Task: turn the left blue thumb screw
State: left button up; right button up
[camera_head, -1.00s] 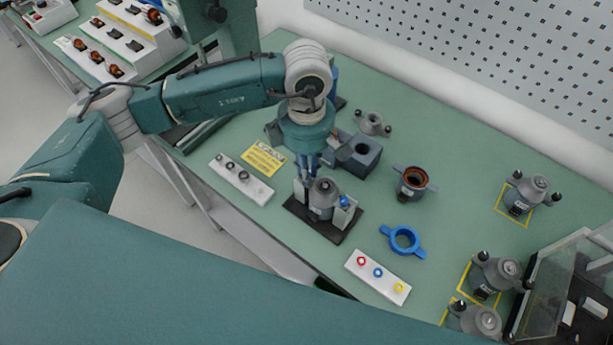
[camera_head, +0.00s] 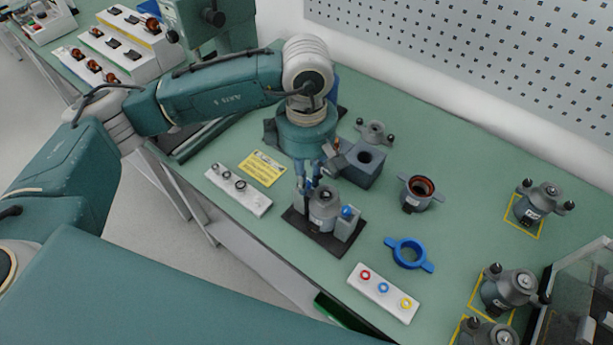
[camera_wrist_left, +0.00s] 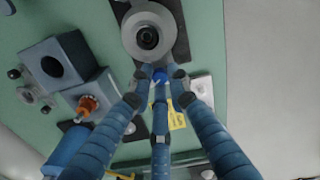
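The grey stator part (camera_head: 323,204) stands upright in a fixture on a black base plate (camera_head: 311,238). It also shows from above in the wrist view (camera_wrist_left: 148,36). The right blue thumb screw (camera_head: 347,212) is on the fixture's right block. The left blue thumb screw (camera_head: 309,184) is at the left block, mostly hidden by my left gripper (camera_head: 309,176). In the wrist view, the blue fingertips (camera_wrist_left: 161,74) converge closely around the left thumb screw (camera_wrist_left: 160,79). Whether they press on it cannot be told. My right gripper is out of view.
A dark grey block with a hole (camera_head: 362,166) stands close behind the fixture. A blue ring with handles (camera_head: 409,254) and a white strip with coloured rings (camera_head: 383,291) lie to the right. Another white strip (camera_head: 238,190) lies at left. Green table between them is clear.

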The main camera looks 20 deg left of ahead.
pick_arm(q)
jog(key=shift+o, duration=1.3)
notch_tip(320, 180, up, 12)
